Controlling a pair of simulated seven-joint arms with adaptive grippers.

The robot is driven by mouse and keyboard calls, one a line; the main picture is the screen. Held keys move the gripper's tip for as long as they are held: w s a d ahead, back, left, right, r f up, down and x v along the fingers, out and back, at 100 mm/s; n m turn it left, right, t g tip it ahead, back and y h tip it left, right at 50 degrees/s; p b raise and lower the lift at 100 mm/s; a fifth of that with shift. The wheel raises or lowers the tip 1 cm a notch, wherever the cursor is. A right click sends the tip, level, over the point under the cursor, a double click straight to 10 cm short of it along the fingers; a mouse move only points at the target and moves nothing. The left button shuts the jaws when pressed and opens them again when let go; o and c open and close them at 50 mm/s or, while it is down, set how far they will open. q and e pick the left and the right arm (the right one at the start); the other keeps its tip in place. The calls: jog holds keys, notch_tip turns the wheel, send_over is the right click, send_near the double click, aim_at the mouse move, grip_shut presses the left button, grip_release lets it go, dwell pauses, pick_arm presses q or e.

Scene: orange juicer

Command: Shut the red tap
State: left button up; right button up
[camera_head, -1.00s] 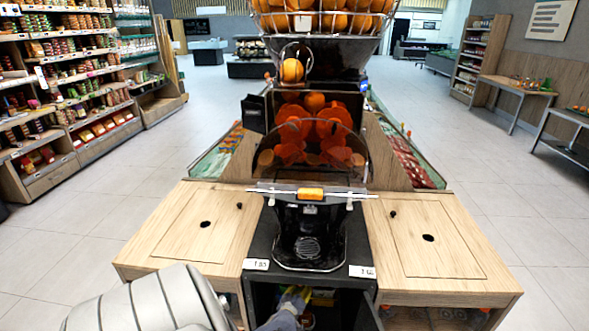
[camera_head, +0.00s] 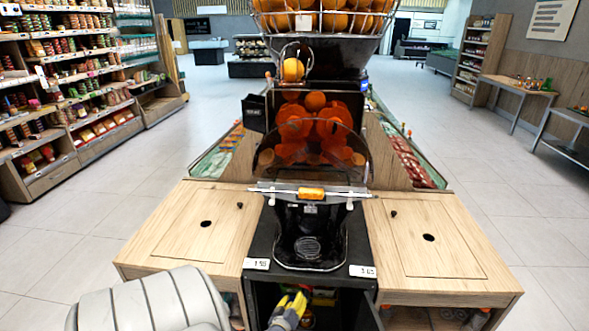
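The juicer (camera_head: 311,150) stands in the middle, with oranges behind a clear cover. A small orange tap-like piece (camera_head: 311,193) sits on the metal bar at its front; I cannot tell whether it is the red tap. My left gripper (camera_head: 293,301), yellow and grey, is in the open mouth of the dark cabinet below the juicer. A small reddish-orange thing (camera_head: 308,318) shows just right of it, partly hidden. Whether they touch, and whether the gripper is open or shut, I cannot tell. My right gripper is out of view.
The cabinet door (camera_head: 367,313) stands open at the right of the opening. A wire basket of oranges (camera_head: 325,18) sits on top. Grocery shelves (camera_head: 70,90) stand at the far left.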

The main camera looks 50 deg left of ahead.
aim_at(306, 287)
pick_arm(q)
jog(key=s+d, duration=0.3)
jog(key=x, duration=1.4)
jog(key=shift+w+d, duration=0.1)
jog(key=shift+d, duration=0.15)
jog(key=shift+w+a+f, duration=0.15)
jog(key=shift+w+f, duration=0.25)
jog(key=shift+w, duration=0.05)
jog(key=shift+x, duration=0.9)
jog(key=shift+a+r, duration=0.1)
jog(key=shift+a, duration=0.05)
jog(key=shift+c, duration=0.2)
grip_shut()
